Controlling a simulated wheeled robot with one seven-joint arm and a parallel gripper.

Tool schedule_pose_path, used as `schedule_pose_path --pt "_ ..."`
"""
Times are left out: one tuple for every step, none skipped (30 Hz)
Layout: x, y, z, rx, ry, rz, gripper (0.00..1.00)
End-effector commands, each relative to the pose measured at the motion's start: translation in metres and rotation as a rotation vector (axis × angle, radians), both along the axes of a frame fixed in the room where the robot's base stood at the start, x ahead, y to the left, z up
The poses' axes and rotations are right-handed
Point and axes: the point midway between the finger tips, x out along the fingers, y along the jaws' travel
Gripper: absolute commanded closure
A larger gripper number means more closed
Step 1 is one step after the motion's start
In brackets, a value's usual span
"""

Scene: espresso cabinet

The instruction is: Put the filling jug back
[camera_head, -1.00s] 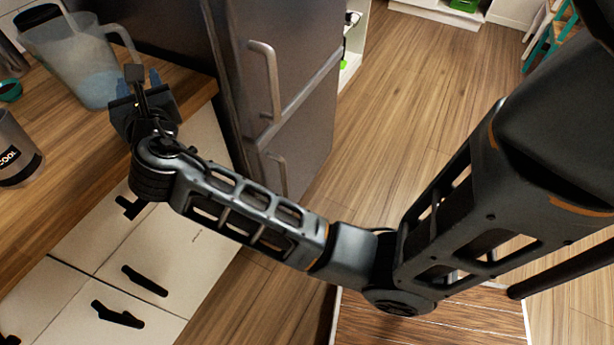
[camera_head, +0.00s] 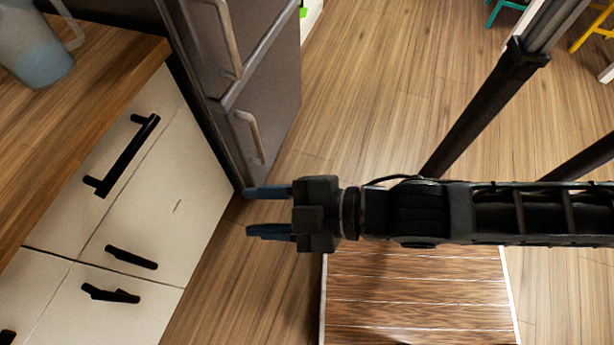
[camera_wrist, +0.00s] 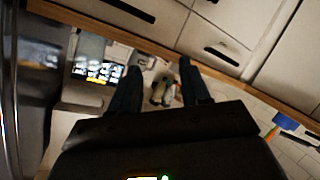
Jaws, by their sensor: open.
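The clear filling jug (camera_head: 34,48) with bluish liquid stands upright on the wooden counter at the upper left of the head view, partly cut off by the picture edge. Its handle (camera_head: 66,22) points right. My gripper (camera_head: 252,212) is open and empty. It is out over the floor, in front of the white cabinet and well apart from the jug. In the wrist view, the two dark fingers (camera_wrist: 160,92) are spread with nothing held between them. I cannot make out the jug in that view.
The wooden counter (camera_head: 95,75) tops white drawers with black handles (camera_head: 125,155). A dark grey fridge (camera_head: 255,90) stands just right of them. Free wooden floor (camera_head: 370,80) lies beyond. In the blurred wrist view, white drawers (camera_wrist: 215,45) show at the top.

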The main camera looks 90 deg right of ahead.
Motion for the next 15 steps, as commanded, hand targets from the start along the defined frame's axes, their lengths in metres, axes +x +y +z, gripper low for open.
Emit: schedule_pose_path --pt "-0.02 -0.002 0.008 0.106 -0.001 -0.013 0.54" --pt "-0.029 -0.003 0.014 0.172 -0.008 -0.025 0.54" --pt "-0.039 -0.006 0.021 0.254 -0.017 -0.041 0.54" --pt "-0.046 -0.008 0.027 0.309 -0.023 -0.051 0.54" --pt "-0.052 -0.01 0.032 0.359 -0.027 -0.061 0.54" --pt "-0.059 -0.013 0.037 0.418 -0.032 -0.075 0.54" --pt "-0.063 -0.015 0.041 0.455 -0.036 -0.081 0.54" --pt "-0.066 -0.016 0.045 0.488 -0.039 -0.088 0.54" --pt "-0.069 -0.018 0.049 0.521 -0.042 -0.096 0.54" --pt "-0.071 -0.019 0.051 0.541 -0.046 -0.1 0.54" --pt "-0.073 -0.02 0.052 0.556 -0.048 -0.104 0.54" --pt "-0.074 -0.021 0.054 0.569 -0.048 -0.108 0.54" --pt "-0.074 -0.021 0.054 0.575 -0.049 -0.109 0.54" --pt "-0.075 -0.021 0.055 0.58 -0.049 -0.109 0.54" --pt "-0.074 -0.021 0.055 0.581 -0.05 -0.11 0.54"
